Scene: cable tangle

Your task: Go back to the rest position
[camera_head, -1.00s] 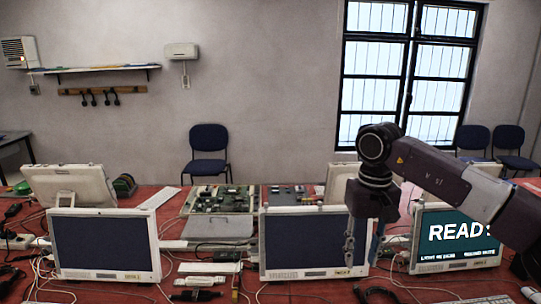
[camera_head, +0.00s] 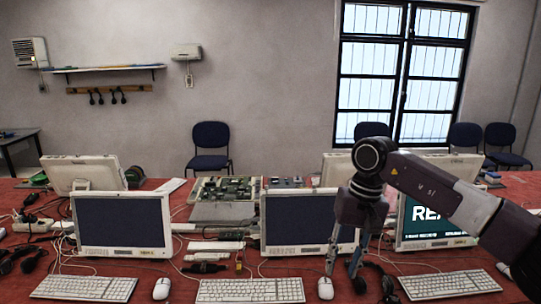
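My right arm comes in from the right, and its gripper (camera_head: 342,268) points down in front of the middle monitor's right edge. Its two fingers show apart with nothing seen between them. The tips are above or near the table by a white mouse (camera_head: 325,288); I cannot tell the exact height. The middle monitor (camera_head: 295,222) has a dark screen. The right monitor (camera_head: 412,243) shows large text on teal, partly hidden by my arm. My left gripper is not in view.
The red table (camera_head: 215,268) carries a dark left monitor (camera_head: 117,224), several keyboards (camera_head: 249,291), another mouse (camera_head: 161,288) and loose cables (camera_head: 375,283). Circuit boards (camera_head: 226,188) lie behind. Chairs (camera_head: 209,147) stand by the wall. The air over the table's left half is clear.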

